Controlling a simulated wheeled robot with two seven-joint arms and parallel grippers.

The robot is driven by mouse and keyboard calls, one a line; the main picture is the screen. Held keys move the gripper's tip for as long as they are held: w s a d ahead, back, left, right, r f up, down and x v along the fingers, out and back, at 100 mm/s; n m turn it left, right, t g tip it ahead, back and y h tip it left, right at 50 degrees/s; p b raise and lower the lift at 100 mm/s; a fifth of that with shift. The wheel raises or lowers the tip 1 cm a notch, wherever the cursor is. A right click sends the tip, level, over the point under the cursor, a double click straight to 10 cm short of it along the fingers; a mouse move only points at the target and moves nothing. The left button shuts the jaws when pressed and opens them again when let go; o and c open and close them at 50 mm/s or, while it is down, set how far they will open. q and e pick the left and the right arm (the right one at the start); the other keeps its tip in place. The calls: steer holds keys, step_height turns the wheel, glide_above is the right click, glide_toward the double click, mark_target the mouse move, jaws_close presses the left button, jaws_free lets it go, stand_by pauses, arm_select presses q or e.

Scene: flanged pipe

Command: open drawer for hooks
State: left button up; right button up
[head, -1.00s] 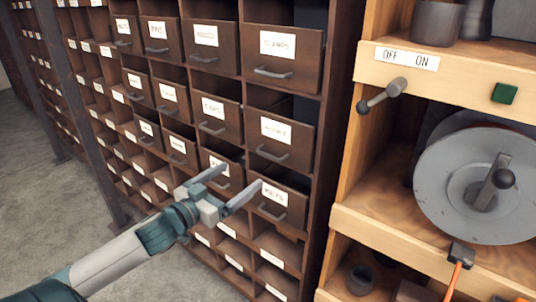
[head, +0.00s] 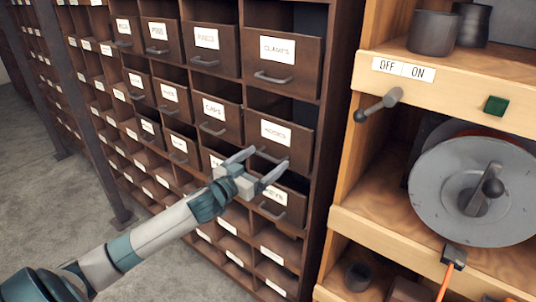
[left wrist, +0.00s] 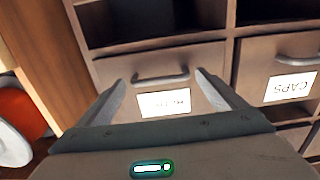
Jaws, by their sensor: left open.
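The hooks drawer (head: 276,142) is a dark brown box front in the rack's right column, with a white label that seems to read HOOKS and a grey bar handle (head: 271,155) below it. My left gripper (head: 268,157) is open in front of this drawer, its two fingertips near the handle. In the left wrist view, which is upside down, the handle (left wrist: 160,78) lies between the open fingers (left wrist: 162,90), with the label (left wrist: 165,103) partly blurred. Whether the fingers touch the handle cannot be told. My right gripper is not in view.
Other labelled drawers surround it: CLAMPS (head: 279,65) above, another (head: 280,200) below, and one (head: 214,118) to the left. A wooden bench (head: 450,80) with an OFF/ON lever (head: 378,104) and a grey reel (head: 475,190) stands close on the right.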

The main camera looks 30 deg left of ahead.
arm_select(q)
steer(key=shift+w+d, duration=0.15)
steer(key=shift+w, duration=0.9)
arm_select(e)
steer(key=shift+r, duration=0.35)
